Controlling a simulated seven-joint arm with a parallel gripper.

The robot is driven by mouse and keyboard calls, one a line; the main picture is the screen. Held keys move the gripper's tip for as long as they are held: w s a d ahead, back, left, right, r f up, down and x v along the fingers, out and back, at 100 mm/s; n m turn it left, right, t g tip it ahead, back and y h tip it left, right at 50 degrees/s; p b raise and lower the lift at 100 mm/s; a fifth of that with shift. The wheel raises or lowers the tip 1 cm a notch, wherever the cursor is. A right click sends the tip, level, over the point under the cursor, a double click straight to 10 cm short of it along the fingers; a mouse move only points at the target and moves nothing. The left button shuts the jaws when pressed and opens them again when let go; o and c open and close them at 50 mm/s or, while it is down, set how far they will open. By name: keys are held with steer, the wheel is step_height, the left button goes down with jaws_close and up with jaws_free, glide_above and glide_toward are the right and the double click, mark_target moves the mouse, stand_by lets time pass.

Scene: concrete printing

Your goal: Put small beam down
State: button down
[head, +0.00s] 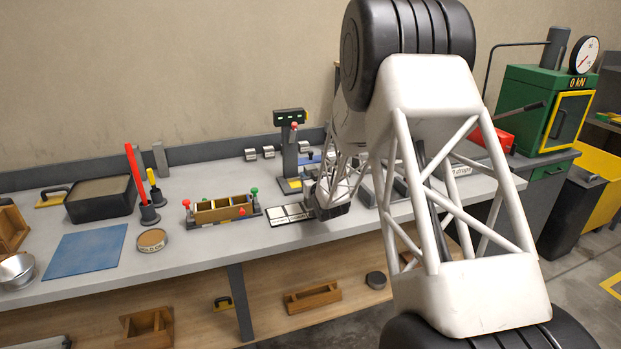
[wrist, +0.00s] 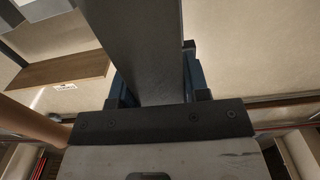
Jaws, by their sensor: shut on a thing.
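A grey beam (wrist: 146,38) stands out between the blue-black fingers of my gripper (wrist: 156,78) in the wrist view. My gripper is shut on it. The beam runs from the jaws up past the top edge of the picture, so its far end is out of view. In the head view my arm covers the right half of the bench, and its far end is low over the bench beside the scale. I cannot make out the fingers or the beam there, nor whether the beam touches anything.
The grey workbench (head: 185,250) carries a wooden mould (head: 222,208) with red and green clamps, a shallow partitioned tray (head: 290,214), a scale with a display (head: 289,116), a blue mat (head: 85,252) and a black tub (head: 100,207). A green press (head: 540,105) stands right.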

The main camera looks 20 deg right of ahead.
steer(key=shift+f, duration=0.1)
steer(key=c, duration=0.6)
jaws_free()
steer(key=s, duration=1.2)
stand_by(0.5)
